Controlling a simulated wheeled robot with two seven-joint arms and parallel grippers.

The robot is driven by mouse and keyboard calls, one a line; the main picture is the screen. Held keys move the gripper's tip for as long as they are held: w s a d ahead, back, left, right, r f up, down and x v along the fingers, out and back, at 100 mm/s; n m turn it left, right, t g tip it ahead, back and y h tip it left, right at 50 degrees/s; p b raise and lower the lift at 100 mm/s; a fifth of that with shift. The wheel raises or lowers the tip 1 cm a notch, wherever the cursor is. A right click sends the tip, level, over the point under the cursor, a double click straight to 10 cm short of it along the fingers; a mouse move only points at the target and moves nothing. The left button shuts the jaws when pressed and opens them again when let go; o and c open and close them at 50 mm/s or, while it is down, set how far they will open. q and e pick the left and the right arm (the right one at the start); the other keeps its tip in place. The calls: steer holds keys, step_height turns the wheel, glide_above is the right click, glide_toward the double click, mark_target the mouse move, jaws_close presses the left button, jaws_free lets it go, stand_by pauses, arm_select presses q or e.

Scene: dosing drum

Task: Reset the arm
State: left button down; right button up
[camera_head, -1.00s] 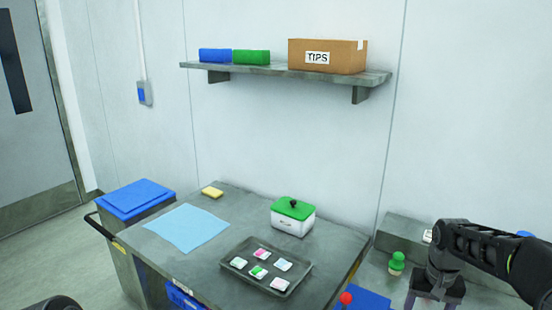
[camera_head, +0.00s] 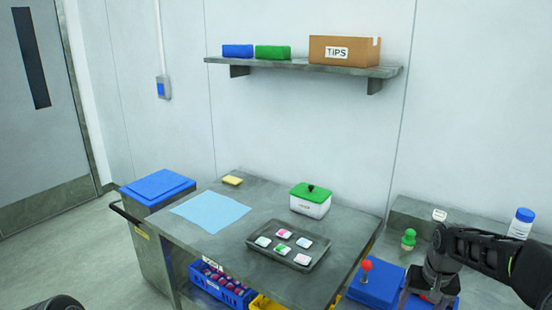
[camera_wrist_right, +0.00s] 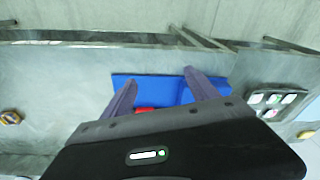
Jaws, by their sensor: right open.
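My right arm comes in from the right edge of the head view. Its gripper (camera_head: 428,296) points down beside a blue object with a red knob (camera_head: 366,266). In the right wrist view the gripper's two fingers (camera_wrist_right: 163,92) are spread apart with nothing held between them. The blue object (camera_wrist_right: 150,86) lies below and beyond them, and part of it is hidden by my gripper. A dark part of mine shows at the bottom left of the head view, but my left gripper's fingers do not show.
A steel cart holds a tray (camera_head: 262,259) with several small packs, a green-lidded white box (camera_head: 311,201), a blue cloth (camera_head: 210,211) and a sponge (camera_head: 232,180). A green-topped item (camera_head: 408,240) and a blue-capped bottle (camera_head: 521,224) stand on the right bench. A shelf (camera_head: 300,65) hangs above.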

steer(key=w+a+f+n+t+y, duration=0.1)
steer(key=w+a+f+t, duration=0.2)
steer(key=a+f, duration=0.55)
steer(key=s+a+f+y+b, duration=0.1)
steer(key=s+a+f, duration=0.2)
steer(key=a+f, duration=0.3)
steer(key=s+a+f+y+b, duration=0.1)
steer(key=s+a+f, duration=0.3)
steer(key=a+f, duration=0.25)
steer(key=s+a+f+g, duration=0.1)
steer(key=s+a+f, duration=0.3)
steer(key=s, duration=0.3)
steer(key=s+a+f+n+g+b, duration=0.1)
steer(key=s+a+f, duration=0.2)
steer(key=s, duration=0.4)
steer(key=s+a+f+g+y+b, duration=0.1)
steer(key=s+a+f, duration=0.3)
steer(key=s, duration=0.4)
steer(key=shift+a+f+n+g, duration=0.35)
steer(key=shift+a+g, duration=0.25)
steer(key=shift+a, duration=0.25)
